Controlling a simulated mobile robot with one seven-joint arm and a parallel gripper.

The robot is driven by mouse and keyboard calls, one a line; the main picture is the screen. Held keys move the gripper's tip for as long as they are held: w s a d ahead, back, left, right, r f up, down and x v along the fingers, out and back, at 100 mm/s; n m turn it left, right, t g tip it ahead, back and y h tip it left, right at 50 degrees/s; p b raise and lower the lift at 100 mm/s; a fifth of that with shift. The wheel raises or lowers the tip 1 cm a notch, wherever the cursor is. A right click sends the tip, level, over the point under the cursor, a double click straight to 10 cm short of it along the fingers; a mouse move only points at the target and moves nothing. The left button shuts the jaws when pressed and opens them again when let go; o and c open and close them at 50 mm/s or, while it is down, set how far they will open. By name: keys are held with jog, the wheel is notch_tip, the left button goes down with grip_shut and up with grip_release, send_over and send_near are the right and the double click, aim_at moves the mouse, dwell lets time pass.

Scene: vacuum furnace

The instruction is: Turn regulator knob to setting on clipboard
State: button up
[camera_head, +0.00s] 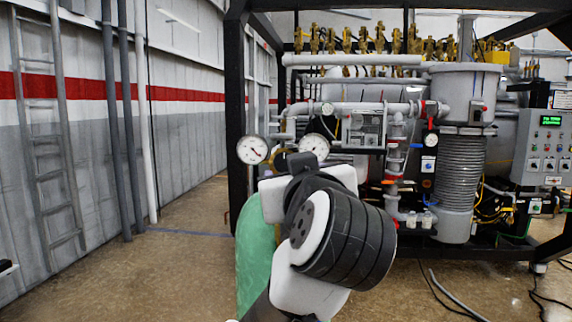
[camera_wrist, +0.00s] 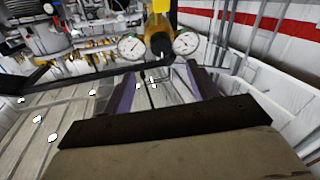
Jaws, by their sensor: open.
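The regulator has two round white dial gauges, a left one (camera_head: 252,149) and a right one (camera_head: 315,146) in the head view, above a green gas cylinder (camera_head: 250,245). In the wrist view, the gauges (camera_wrist: 131,46) flank a yellow-brass regulator body (camera_wrist: 158,20) with a dark round part, likely the knob (camera_wrist: 160,43), between them. My gripper (camera_wrist: 161,72) is open, its two purplish fingers apart and pointing toward the regulator. Nothing shows between the fingertips, and the knob appears beyond them. In the head view my arm hides the gripper. I cannot make out a clipboard.
A black furnace frame (camera_head: 236,130) with pipes and a ribbed grey column (camera_head: 460,172) stands behind and right. A control box (camera_head: 545,145) is at far right. A ladder (camera_head: 48,140) leans on the left wall. Floor at left is clear; cables lie at right.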

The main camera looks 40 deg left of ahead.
aim_at(285, 161)
jog(key=p+x, duration=0.2)
jog(key=x, duration=0.7)
jog(key=shift+a, duration=0.35)
jog(key=shift+c, duration=0.5)
jog(key=c, duration=0.9)
jog(key=shift+w, duration=0.1)
